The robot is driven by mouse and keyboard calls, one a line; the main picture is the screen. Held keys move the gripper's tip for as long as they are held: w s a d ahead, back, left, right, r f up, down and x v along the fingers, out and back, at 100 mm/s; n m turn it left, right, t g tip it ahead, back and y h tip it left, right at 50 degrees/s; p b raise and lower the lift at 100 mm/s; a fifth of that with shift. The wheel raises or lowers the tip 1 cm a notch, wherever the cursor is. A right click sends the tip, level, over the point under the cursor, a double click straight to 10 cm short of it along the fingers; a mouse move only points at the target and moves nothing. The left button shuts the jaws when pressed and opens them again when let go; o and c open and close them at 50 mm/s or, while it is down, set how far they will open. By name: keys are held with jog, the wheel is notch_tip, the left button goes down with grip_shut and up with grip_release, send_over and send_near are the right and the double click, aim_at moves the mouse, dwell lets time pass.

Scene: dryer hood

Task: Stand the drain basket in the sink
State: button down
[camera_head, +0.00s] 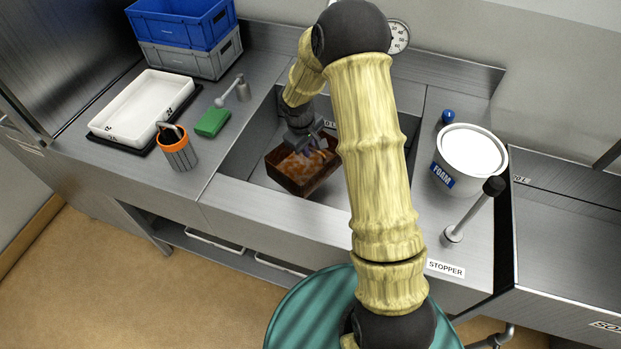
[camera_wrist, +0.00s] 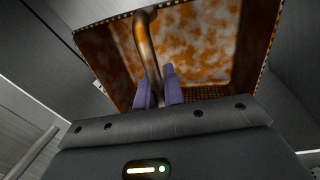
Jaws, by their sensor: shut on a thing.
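The drain basket (camera_head: 322,182) is a rust-brown box with orange blotches inside. In the head view it is within the sink (camera_head: 247,150), partly hidden by my arm. In the wrist view the basket (camera_wrist: 210,45) fills the upper middle, with a bent brown handle bar (camera_wrist: 145,40) running to my fingers. My gripper (camera_head: 303,150) reaches down into the basket from above. In the wrist view its purple fingers (camera_wrist: 158,88) are shut on the handle bar. The basket looks somewhat tilted in the head view. I cannot tell whether it touches the sink floor.
A white foam tub (camera_head: 472,155) and an upright lever (camera_head: 472,215) stand right of the sink. Left are a green sponge (camera_head: 212,122), a small faucet-like handle (camera_head: 232,92), an orange-rimmed cup (camera_head: 177,150), a white tray (camera_head: 140,108) and stacked crates (camera_head: 185,30).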

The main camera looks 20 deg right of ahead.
aim_at(308, 168)
jog(key=shift+f, duration=3.1)
jog(key=shift+f+p, duration=0.35)
jog(key=shift+f, duration=1.6)
jog(key=c, duration=1.5)
grip_release()
jog(key=shift+c, duration=0.2)
jog(key=shift+o, duration=0.2)
notch_tip(308, 168, up, 12)
jog(key=s+a+b, duration=0.1)
jog(key=a, duration=0.1)
jog(key=shift+s, duration=0.15)
